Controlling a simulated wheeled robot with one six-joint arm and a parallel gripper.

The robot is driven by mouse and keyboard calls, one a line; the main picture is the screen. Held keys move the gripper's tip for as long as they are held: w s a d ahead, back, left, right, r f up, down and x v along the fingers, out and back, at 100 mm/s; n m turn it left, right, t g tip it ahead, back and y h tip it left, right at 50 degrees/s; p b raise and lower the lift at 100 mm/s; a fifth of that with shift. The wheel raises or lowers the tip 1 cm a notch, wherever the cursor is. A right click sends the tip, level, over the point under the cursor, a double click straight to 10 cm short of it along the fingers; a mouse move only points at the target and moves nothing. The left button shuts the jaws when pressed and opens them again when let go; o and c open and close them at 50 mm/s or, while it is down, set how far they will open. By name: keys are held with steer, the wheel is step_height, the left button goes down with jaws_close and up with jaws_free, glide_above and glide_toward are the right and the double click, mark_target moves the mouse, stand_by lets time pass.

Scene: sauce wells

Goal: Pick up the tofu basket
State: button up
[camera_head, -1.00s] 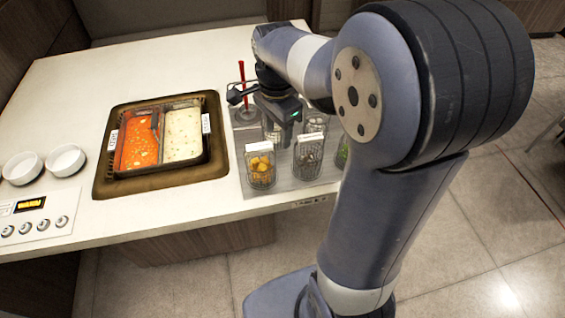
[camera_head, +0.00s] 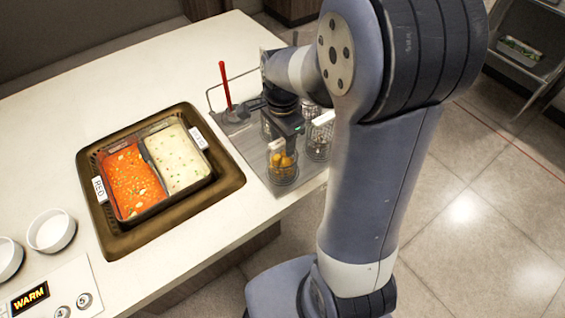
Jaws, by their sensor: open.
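A wire basket (camera_head: 283,172) with yellow-orange chunks stands at the front left of the metal tray; I cannot read its label, so I cannot tell for sure that it is the tofu basket. My gripper (camera_head: 283,146) is open and points down at this basket's upper rim. It hides part of the rim and label, and I cannot tell whether it touches. Nothing shows held between the fingers.
A second wire basket (camera_head: 319,140) with a white label stands close on the right, partly behind my arm. A ladle with a red handle (camera_head: 226,84) stands at the back left. A two-part sauce pan (camera_head: 163,205) and a white bowl (camera_head: 51,231) lie left.

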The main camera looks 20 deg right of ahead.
mark_target(282, 157)
steer(key=shift+a+f, duration=0.1)
steer(key=shift+f, duration=1.4)
steer(key=shift+c, duration=0.2)
jaws_close()
